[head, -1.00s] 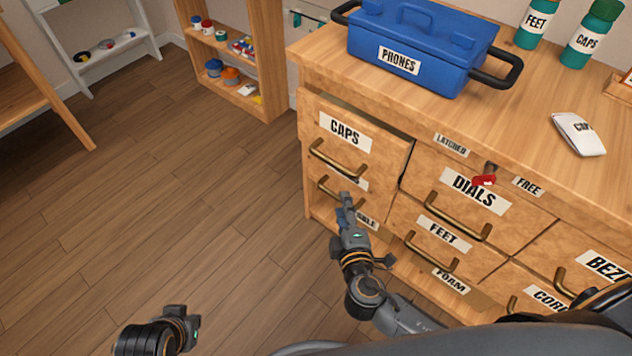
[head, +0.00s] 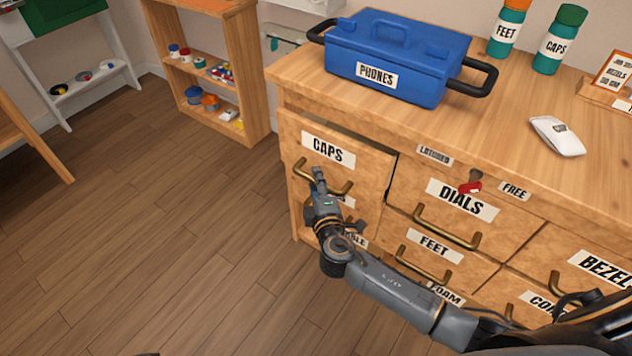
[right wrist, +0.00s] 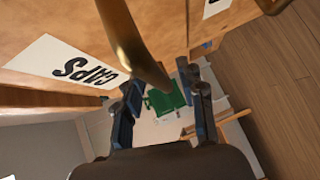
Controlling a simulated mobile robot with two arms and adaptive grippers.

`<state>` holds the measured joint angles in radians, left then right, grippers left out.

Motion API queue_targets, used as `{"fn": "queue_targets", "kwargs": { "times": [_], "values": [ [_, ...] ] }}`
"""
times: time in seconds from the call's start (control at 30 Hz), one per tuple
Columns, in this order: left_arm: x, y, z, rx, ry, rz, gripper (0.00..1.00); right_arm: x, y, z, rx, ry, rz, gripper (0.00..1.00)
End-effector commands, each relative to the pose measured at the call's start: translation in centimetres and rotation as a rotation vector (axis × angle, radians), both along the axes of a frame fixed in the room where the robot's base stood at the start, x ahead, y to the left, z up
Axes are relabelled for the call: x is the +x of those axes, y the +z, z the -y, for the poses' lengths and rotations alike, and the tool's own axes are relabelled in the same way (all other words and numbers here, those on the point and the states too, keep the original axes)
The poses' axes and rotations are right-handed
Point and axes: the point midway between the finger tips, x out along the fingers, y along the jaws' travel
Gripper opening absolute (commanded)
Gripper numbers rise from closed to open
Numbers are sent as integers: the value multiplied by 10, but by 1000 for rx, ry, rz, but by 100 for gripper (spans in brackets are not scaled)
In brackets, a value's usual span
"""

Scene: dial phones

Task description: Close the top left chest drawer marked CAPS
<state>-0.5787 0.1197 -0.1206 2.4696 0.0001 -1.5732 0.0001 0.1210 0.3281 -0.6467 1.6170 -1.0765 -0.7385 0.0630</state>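The CAPS drawer (head: 335,148) at the chest's top left stands slightly out, with a dark gap above its front. Its brass handle (head: 300,172) runs across the front under the CAPS label. My right gripper (head: 318,176) is in front of this handle and hides its middle. In the right wrist view, the gripper (right wrist: 163,95) has its two fingers apart, with the brass handle (right wrist: 128,42) close by and its end reaching toward the space between them. I cannot tell whether they touch. The CAPS label (right wrist: 75,68) shows beside it. My left gripper is out of view.
The DIALS drawer (head: 470,185) is to the right, with a red latch (head: 470,187) between LATCHED and FREE labels. A blue PHONES box (head: 398,60) stands on the chest top. Below are more drawers, including FEET (head: 435,240). Open floor (head: 150,240) lies left.

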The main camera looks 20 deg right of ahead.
Motion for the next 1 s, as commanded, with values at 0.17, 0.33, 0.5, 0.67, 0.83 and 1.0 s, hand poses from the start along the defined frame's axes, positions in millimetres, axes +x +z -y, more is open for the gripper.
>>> {"fn": "queue_targets", "kwargs": {
  "times": [0.17,0.33,0.5,0.67,0.83,1.0],
  "values": [
    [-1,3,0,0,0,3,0,7,-1,1,0,0,0,39],
    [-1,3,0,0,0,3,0,6,-1,1,0,0,0,39],
    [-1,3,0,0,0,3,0,6,-1,1,0,0,0,13],
    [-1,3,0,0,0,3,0,6,-1,1,0,0,0,0],
    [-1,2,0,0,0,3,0,7,-1,2,-1,-1,0,0],
    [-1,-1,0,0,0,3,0,18,-3,16,-3,-2,-1,0]
  ]
}}
